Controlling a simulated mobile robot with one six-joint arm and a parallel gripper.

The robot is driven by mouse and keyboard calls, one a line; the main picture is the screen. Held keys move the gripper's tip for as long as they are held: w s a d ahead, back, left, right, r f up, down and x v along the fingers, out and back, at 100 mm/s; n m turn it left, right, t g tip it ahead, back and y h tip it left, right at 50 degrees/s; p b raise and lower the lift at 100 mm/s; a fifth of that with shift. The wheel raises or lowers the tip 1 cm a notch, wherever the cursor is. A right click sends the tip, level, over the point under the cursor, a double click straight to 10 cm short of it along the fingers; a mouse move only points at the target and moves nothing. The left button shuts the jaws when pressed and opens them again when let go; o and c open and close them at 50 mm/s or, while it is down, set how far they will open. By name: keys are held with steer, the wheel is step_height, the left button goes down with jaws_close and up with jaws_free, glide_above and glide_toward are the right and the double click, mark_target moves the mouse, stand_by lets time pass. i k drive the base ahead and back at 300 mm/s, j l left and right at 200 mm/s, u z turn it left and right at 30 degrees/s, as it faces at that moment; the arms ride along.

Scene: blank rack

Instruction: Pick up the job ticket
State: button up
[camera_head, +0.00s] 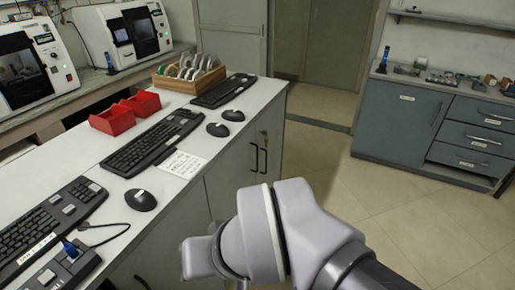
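A white paper slip with dark print (183,164), which looks like the job ticket, lies flat on the light countertop (72,158). It is close to the counter's front edge, just right of the middle black keyboard (153,141) and beyond a black mouse (140,200). My pale grey arm shows at the bottom centre, in front of the counter and to the right of the slip in the picture. My gripper's fingers do not show.
Two red bins (125,111), a wooden rack of discs (189,74), more keyboards and mice stand on the counter. A dark device with a blue plug (68,254) sits at the near left. White machines stand behind. The tiled floor (400,215) at right is clear before grey cabinets (398,118).

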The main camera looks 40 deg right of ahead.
mark_target(182, 164)
steer(key=z, duration=0.2)
steer(key=u, duration=0.45)
steer(key=l+u, duration=0.1)
steer(key=u, duration=0.8)
steer(key=k+u, duration=0.1)
steer(key=u, duration=1.2)
steer(key=k+u, duration=0.1)
steer(key=u, duration=0.35)
steer(key=z, duration=2.95)
steer(key=i+l+u, duration=0.2)
steer(key=i+u, duration=0.25)
steer(key=i+l+u, duration=0.45)
steer(key=i+j, duration=0.05)
steer(key=i, duration=0.1)
